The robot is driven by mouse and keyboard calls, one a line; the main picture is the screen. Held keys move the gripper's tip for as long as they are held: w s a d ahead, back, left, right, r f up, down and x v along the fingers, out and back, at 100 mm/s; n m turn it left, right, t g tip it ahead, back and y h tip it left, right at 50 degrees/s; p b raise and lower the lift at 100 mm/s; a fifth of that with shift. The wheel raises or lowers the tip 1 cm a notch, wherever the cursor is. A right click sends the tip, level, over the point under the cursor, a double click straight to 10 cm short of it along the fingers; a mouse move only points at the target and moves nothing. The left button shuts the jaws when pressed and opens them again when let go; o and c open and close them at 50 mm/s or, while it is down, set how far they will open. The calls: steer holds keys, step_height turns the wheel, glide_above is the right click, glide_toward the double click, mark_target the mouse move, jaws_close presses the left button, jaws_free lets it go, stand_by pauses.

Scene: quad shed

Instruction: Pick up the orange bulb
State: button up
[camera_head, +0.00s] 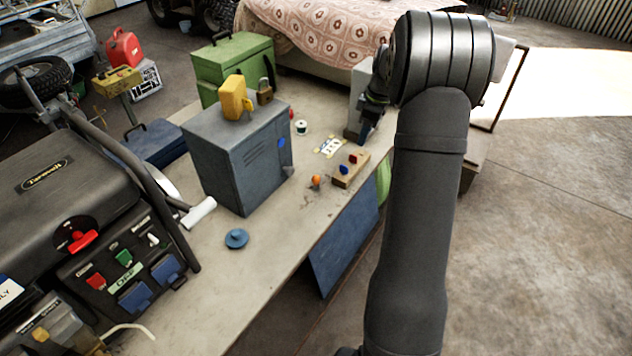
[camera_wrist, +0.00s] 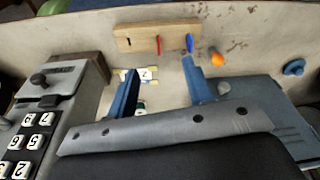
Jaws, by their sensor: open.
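The small orange bulb (camera_head: 316,181) stands on the workbench near its front edge, just left of a wooden block (camera_head: 350,172) with red and blue levers. In the wrist view the bulb (camera_wrist: 217,59) sits at the right end of the block (camera_wrist: 135,38), beside the blue lever. My gripper (camera_head: 366,124) hangs over the bench behind the block in the head view. In the wrist view my gripper (camera_wrist: 159,66) is open, with nothing visible held between its blue fingers. The bulb lies right of the right fingertip, apart from it.
A grey metal cabinet (camera_head: 235,160) stands left of the bulb, with a yellow object (camera_head: 232,97) and a padlock (camera_head: 265,92) on top. A blue knob (camera_head: 236,239) lies nearer. A number-key device (camera_wrist: 60,105) stands at left in the wrist view. The bench around the bulb is fairly clear.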

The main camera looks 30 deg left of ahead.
steer(key=s+a+r+n+g, duration=0.1)
steer(key=s+a+r+n, duration=0.3)
steer(key=s, duration=0.6)
glide_toward(317, 176)
steer(key=shift+y, duration=0.3)
steer(key=x, duration=0.5)
steer(key=shift+w+d+f, duration=0.15)
steer(key=shift+w+d, duration=0.1)
steer(key=shift+w, duration=0.05)
steer(key=shift+s+x, duration=0.15)
steer(key=shift+x, duration=1.25)
steer(key=shift+s+x, duration=0.15)
steer(key=shift+x, duration=1.25)
steer(key=shift+a, duration=0.1)
steer(key=c, duration=0.8)
